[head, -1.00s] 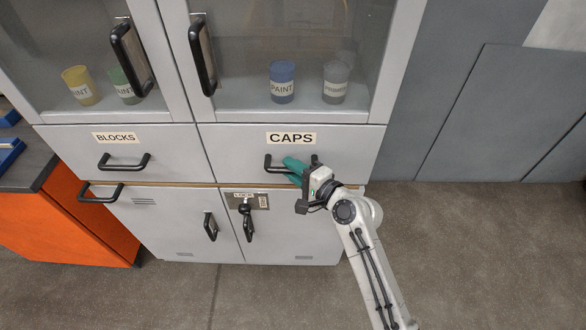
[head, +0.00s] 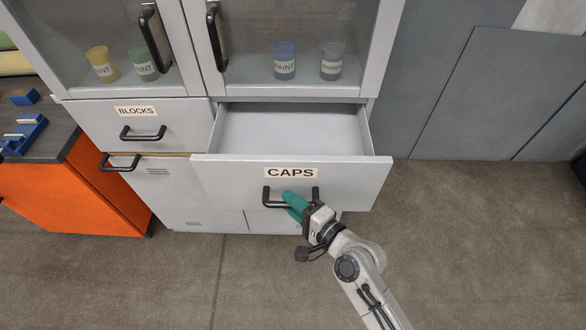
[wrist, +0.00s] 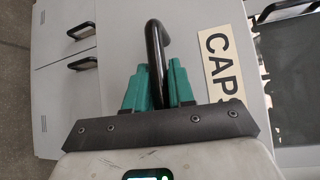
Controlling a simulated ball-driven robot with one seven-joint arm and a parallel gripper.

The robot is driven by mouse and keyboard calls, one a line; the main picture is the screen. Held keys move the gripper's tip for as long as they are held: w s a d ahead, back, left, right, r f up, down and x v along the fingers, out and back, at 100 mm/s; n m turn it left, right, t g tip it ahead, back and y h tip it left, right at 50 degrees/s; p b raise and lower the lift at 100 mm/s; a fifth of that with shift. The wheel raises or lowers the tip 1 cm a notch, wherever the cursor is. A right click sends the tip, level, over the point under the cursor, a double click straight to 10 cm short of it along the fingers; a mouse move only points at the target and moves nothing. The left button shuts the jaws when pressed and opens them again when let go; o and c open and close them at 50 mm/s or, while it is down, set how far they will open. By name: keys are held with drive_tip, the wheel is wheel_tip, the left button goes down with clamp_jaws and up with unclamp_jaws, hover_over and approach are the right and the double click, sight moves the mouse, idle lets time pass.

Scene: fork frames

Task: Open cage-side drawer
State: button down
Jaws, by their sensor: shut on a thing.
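The drawer labelled CAPS (head: 230,175) stands pulled out from the grey cabinet in the head view. Its inside (head: 290,130) looks empty where it shows. My gripper (head: 292,200) is shut on the drawer's black bar handle (head: 268,196). In the wrist view the green fingers of my gripper (wrist: 157,85) sit on either side of the black handle (wrist: 155,40), beside the CAPS label (wrist: 219,62). The drawer labelled BLOCKS (head: 180,122), to the left, is closed. No label in view reads "cage-side".
Glass doors (head: 300,30) above show several paint jars, and they are closed. An orange unit (head: 105,190) with a dark top and blue items stands at the left. Grey panels (head: 480,90) lean at the right. The floor (head: 470,250) in front is clear.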

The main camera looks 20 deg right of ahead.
drive_tip(key=s+a+p, duration=0.1)
drive_tip(key=s+a, duration=0.3)
drive_tip(key=s, duration=0.5)
drive_tip(key=c, duration=1.1)
unclamp_jaws()
drive_tip(key=shift+o, duration=0.2)
drive_tip(key=b+v, duration=0.3)
drive_tip(key=v, duration=0.7)
drive_tip(key=shift+s+b, duration=0.3)
